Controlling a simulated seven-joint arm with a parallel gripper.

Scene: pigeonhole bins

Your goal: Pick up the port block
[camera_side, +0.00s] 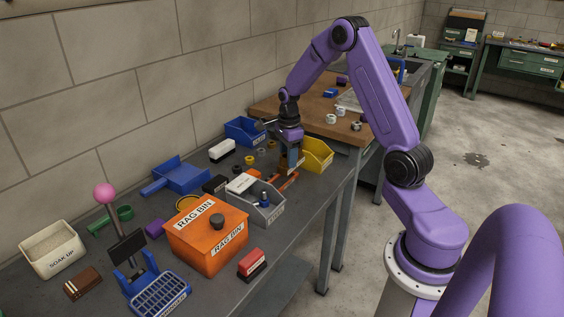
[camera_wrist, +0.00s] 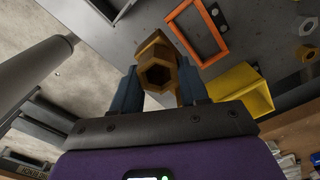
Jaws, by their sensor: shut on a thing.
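The port block, a brass-coloured piece with a hexagonal opening (camera_wrist: 158,72), is between the two blue fingers of my gripper (camera_wrist: 160,86) in the wrist view. The fingers are shut on it, one on each side. In the side view my gripper (camera_side: 290,163) points down over the grey bench, just left of the yellow bin. The block is small there and partly hidden by the fingers; I cannot tell whether it touches the bench.
The yellow bin (camera_side: 318,152) stands close on the right, also in the wrist view (camera_wrist: 242,88). An orange frame (camera_wrist: 197,32) lies nearby. A grey open bin (camera_side: 268,208), an orange rag bin (camera_side: 207,247) and a blue bin (camera_side: 243,130) stand around. The bench's front edge is near.

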